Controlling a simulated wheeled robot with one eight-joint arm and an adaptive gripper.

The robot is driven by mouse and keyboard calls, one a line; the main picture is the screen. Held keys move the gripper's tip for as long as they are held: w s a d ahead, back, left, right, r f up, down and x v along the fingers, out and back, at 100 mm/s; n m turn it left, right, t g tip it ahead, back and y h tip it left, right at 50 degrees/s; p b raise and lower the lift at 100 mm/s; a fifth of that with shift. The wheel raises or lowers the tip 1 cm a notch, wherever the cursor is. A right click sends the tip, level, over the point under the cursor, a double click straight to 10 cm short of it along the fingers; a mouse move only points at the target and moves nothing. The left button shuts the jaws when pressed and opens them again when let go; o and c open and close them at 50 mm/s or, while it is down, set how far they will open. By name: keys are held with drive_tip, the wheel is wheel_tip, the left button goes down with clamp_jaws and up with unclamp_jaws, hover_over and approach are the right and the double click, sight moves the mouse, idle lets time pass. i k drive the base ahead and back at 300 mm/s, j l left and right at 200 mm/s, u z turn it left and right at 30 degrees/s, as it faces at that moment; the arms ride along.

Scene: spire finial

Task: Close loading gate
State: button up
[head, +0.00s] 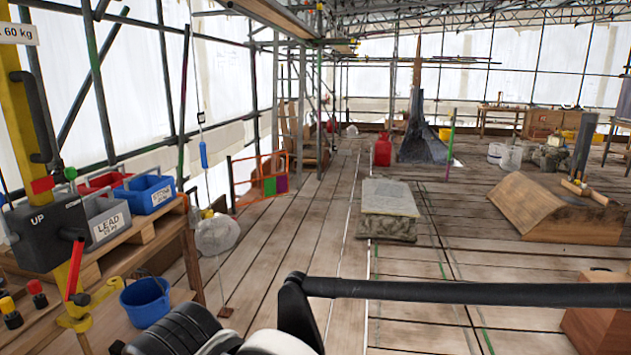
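An orange tubular frame (262,157), which looks like the loading gate, stands by the scaffold edge left of centre. Green and purple panels (275,184) show at its lower right. It is small and partly overlapped by scaffold poles, so I cannot tell whether it is open or shut. My gripper is not in view. Dark parts of my own body and a long black bar cross the bottom of the head view, well in front of the frame.
A hoist control box (45,235) on a yellow post and a pallet bench (130,245) with labelled bins stand at left. A blue bucket (146,301) sits below. A stone slab (390,197) lies mid-deck. Bare planks (300,225) lie between the slab and the orange frame.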

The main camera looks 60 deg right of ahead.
sight(283, 181)
drive_tip(key=z, duration=1.85)
drive_tip(key=i, duration=9.15)
